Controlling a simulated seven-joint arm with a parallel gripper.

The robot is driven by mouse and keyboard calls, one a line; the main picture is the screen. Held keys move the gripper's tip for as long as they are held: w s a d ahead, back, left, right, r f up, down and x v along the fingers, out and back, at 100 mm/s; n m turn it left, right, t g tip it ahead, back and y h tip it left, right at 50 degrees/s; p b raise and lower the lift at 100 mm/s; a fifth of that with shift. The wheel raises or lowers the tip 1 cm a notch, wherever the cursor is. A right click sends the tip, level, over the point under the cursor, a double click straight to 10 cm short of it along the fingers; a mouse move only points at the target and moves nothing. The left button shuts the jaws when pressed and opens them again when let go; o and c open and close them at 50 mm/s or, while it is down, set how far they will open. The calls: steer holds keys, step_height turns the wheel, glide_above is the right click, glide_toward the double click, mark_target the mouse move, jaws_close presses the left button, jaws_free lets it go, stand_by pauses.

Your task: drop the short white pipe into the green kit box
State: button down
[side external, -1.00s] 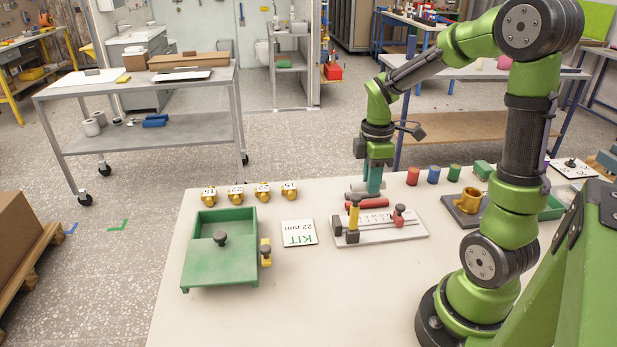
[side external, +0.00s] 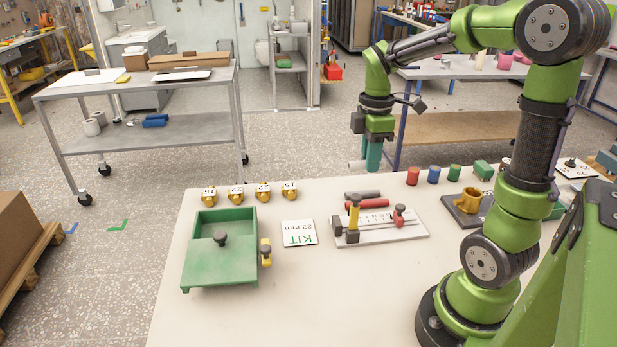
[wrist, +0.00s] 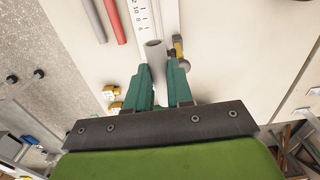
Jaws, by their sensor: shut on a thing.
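My gripper (side external: 372,165) is above the far edge of the bench in the side view, to the right of and higher than the green kit box. The green kit box (side external: 237,216) stands on the left of the bench. Its knobbed lid (side external: 205,262) covers the near part, and the far part is open.
A measuring jig (side external: 405,231) with a yellow-handled clamp stands below my gripper. A grey pipe (side external: 358,195) and a red pipe (side external: 367,205) lie behind it. A KIT 22 mm card (side external: 299,233) lies beside the box; several brass fittings (side external: 263,192) stand behind.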

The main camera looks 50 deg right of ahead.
steer(key=w+a+f+n, duration=0.2)
steer(key=w+a+f, duration=0.3)
steer(key=w+a, duration=0.5)
steer(key=m, duration=0.2)
glide_above(235, 233)
step_height(235, 233, down, 3)
steer(key=shift+s+f, duration=0.1)
steer(key=shift+f, duration=2.75)
steer(key=c, duration=0.9)
jaws_free()
step_height(235, 233, up, 17)
steer(key=shift+f, duration=0.1)
